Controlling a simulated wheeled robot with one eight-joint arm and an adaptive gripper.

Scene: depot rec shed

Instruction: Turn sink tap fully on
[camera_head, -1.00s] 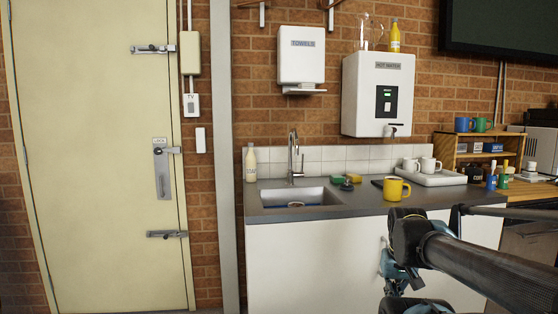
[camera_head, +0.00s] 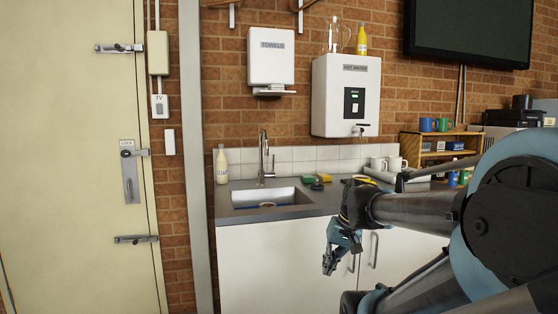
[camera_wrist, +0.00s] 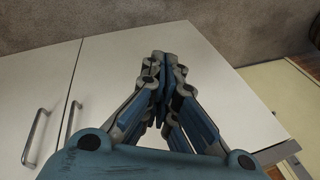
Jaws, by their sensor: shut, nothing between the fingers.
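The sink tap (camera_head: 263,158) is a tall chrome tap with a curved spout, standing at the back of the sink (camera_head: 270,198) in the head view. A small side part shows near its base; its setting is too small to tell. My gripper (camera_head: 328,268) hangs in front of the white cupboard below the worktop, to the right of and lower than the tap, not touching it. In the wrist view my gripper (camera_wrist: 162,62) has its fingers together and empty, over the white cupboard doors. The tap is not in the wrist view.
A soap bottle (camera_head: 221,166) stands left of the tap. Sponges (camera_head: 308,179) lie right of the sink. A yellow mug is mostly hidden behind my arm. A hot water unit (camera_head: 346,96) and towel dispenser (camera_head: 271,56) hang above. Cupboard handles (camera_head: 373,250) stick out near my gripper.

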